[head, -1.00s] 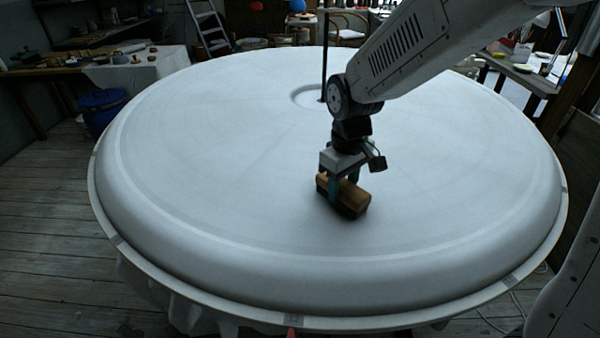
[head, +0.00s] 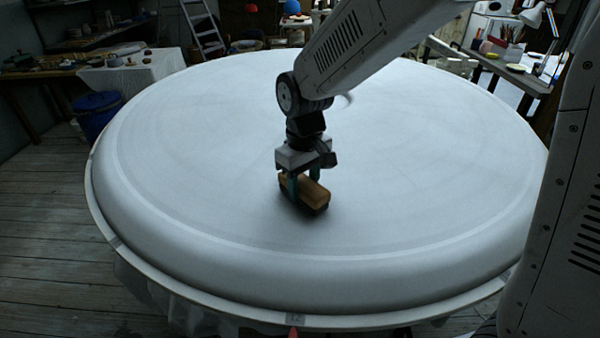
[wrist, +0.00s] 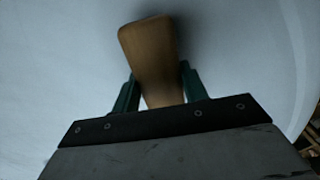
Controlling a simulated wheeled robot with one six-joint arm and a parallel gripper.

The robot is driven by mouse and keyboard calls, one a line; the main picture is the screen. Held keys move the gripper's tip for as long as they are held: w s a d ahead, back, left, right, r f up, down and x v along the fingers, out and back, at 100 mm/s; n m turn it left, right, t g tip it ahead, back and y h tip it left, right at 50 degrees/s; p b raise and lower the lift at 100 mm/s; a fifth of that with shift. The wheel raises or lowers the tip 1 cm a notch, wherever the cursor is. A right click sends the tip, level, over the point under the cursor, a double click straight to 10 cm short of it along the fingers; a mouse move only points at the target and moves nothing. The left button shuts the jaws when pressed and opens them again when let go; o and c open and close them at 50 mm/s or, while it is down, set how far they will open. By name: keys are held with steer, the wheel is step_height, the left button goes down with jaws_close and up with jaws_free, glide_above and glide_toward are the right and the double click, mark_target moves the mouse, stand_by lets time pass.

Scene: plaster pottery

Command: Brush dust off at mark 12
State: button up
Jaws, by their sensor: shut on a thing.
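A large round white plaster form (head: 180,200) fills the middle of the head view, with a raised rounded rim. A brush with a wooden back (head: 312,192) and a dark underside is held at its surface. My gripper (head: 302,184) is shut on the brush, its green fingers on either side of the wood. In the wrist view the brush's wooden back (wrist: 152,55) stands out between the fingers. Whether the bristles touch the plaster is hard to tell. A small tag that appears to read 12 (head: 296,318) is on the front edge of the turntable, with a red pointer (head: 293,333) below it.
A side table with a white cloth (head: 135,72) and a blue bin (head: 97,112) stand at the back left. A ladder (head: 203,28) is behind. A worktable with a lamp and pots (head: 515,68) is at the back right. The plaster around the brush is clear.

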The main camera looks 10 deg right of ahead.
step_height(320, 180, up, 2)
steer(key=shift+d+r, duration=0.1)
steer(key=shift+r, duration=2.9)
